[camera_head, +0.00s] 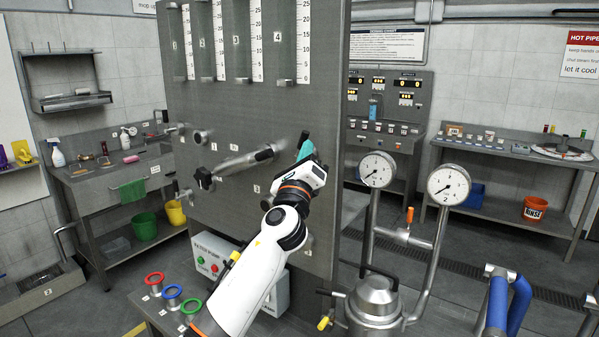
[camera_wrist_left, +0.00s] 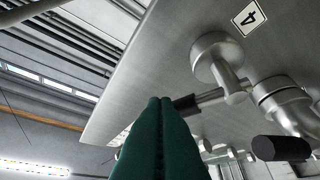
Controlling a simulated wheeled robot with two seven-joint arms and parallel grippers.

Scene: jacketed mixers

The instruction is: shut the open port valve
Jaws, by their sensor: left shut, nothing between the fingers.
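The grey panel (camera_head: 228,109) carries numbered ports with metal valve fittings. My left gripper (camera_head: 306,149) is at the panel's right edge, its green fingers shut with nothing between them. A black-ended valve lever (camera_head: 303,138) shows beside the fingers. In the left wrist view, the shut fingers (camera_wrist_left: 160,112) are just left of a black lever tip (camera_wrist_left: 186,104) on the port fitting (camera_wrist_left: 220,60) by the label 4. I cannot tell whether they touch. A second black handle (camera_wrist_left: 281,148) lies lower right. A further black handle (camera_head: 204,178) is at the panel's left. My right gripper is not in view.
Two pressure gauges (camera_head: 448,185) stand on pipes above a steel vessel (camera_head: 375,300) to the right. A pump box (camera_head: 213,258) and coloured rings (camera_head: 172,291) are below the panel. Benches stand left and right at the back.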

